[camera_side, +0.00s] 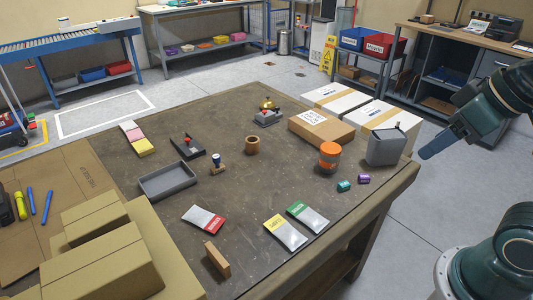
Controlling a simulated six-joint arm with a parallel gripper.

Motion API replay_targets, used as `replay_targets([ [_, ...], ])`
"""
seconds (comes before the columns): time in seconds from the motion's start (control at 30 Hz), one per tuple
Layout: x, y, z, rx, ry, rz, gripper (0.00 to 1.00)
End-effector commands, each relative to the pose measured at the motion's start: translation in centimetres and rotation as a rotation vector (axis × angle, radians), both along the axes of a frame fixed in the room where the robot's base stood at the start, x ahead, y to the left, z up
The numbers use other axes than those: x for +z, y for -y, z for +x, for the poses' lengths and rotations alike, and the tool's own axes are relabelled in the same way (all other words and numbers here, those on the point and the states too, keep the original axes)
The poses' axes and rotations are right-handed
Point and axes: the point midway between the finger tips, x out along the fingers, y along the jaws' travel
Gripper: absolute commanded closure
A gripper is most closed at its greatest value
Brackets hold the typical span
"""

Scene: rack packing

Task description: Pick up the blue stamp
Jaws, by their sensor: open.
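My gripper (425,154) is at the right, above and beyond the table's right edge, far from the stamp. It is open with nothing seen in it, though its two fingers overlap from this side.
An orange-lidded jar (330,156), a grey canister (386,147) and boxes (321,126) stand at the table's right. Pouches (285,232) lie in front. Cartons (100,265) fill the lower left.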

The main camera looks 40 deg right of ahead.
Motion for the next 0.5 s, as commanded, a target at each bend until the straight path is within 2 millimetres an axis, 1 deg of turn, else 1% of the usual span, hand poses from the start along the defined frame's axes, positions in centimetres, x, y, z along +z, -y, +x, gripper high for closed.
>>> replay_targets([
  [0.17, 0.1, 0.0, 0.1, 0.001, 0.0, 0.0, 0.49],
  [0.27, 0.4, -0.1, 0.6, 0.004, -0.001, 0.0, 0.49],
  [0.37, 1.0, -0.2, 1.6, 0.011, -0.004, -0.001, 0.49],
  [0.5, 2.1, -0.4, 3.8, 0.026, -0.011, -0.003, 0.49],
])
